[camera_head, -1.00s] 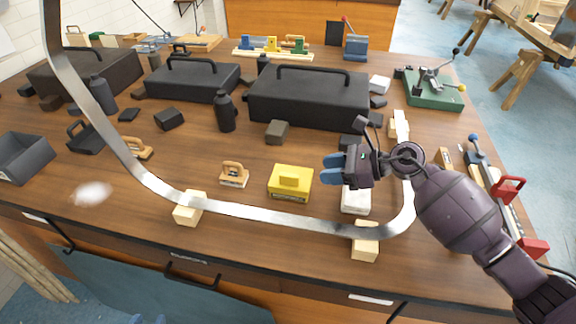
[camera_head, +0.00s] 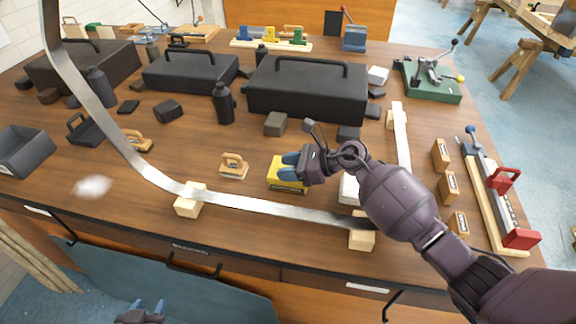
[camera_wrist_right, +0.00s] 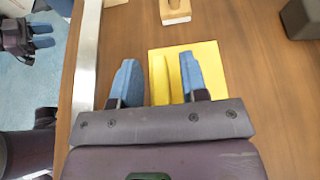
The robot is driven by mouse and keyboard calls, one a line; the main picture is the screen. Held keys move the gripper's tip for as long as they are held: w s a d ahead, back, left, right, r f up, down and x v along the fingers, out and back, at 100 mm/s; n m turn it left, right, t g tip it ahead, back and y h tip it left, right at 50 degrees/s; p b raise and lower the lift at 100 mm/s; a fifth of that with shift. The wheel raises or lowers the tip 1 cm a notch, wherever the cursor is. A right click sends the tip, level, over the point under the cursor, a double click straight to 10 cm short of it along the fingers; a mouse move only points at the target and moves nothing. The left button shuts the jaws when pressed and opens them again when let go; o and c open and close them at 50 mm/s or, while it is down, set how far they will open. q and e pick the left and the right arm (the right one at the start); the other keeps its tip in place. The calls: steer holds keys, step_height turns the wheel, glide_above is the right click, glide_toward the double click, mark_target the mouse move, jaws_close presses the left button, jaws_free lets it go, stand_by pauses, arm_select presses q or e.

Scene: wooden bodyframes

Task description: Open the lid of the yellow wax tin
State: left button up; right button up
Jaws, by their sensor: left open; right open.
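The yellow wax tin (camera_head: 287,187) sits on the wooden workbench, partly covered by my right gripper in the head view. Its raised yellow grip is mostly hidden there. The tin also shows in the right wrist view (camera_wrist_right: 212,62), where part of a raised ridge appears between the fingers. My right gripper (camera_head: 288,166) is open, with blue fingertips over the tin; contact cannot be told. In the wrist view, one finger overlaps the tin and the other is over bare wood. My left gripper (camera_head: 148,305) is open and empty, low at the front, away from the tin.
A curved metal strip (camera_head: 270,208) on wooden blocks runs along the bench front, near the tin. A wood-handled tool (camera_head: 233,166) stands left of the tin. A white block (camera_head: 349,190) is to its right, partly behind my arm. Black cases (camera_head: 308,97) stand behind.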

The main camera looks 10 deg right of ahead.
jaws_close()
stand_by(0.3)
steer(key=shift+w, duration=0.1)
steer(key=shift+w+d+r+m+g+y+b, duration=0.15)
steer(key=shift+w+r+m+g+b, duration=0.1)
steer(key=shift+w+r+m+g, duration=0.25)
steer(key=shift+w+d+r+m+g+y+b, duration=0.1)
steer(key=shift+w+r+m+g+y+b, duration=0.15)
steer(key=shift+m, duration=0.45)
steer(key=shift+w+d+r+m+g+y+b, duration=0.2)
steer(key=shift+w+r+m+g+b, duration=0.2)
steer(key=shift+w+m+b, duration=0.15)
steer(key=shift+w+d+r+m+g+y+b, duration=0.1)
steer(key=shift+w+r+m+g+y+b, duration=0.2)
steer(key=shift+m, duration=0.35)
steer(key=shift+r, duration=0.1)
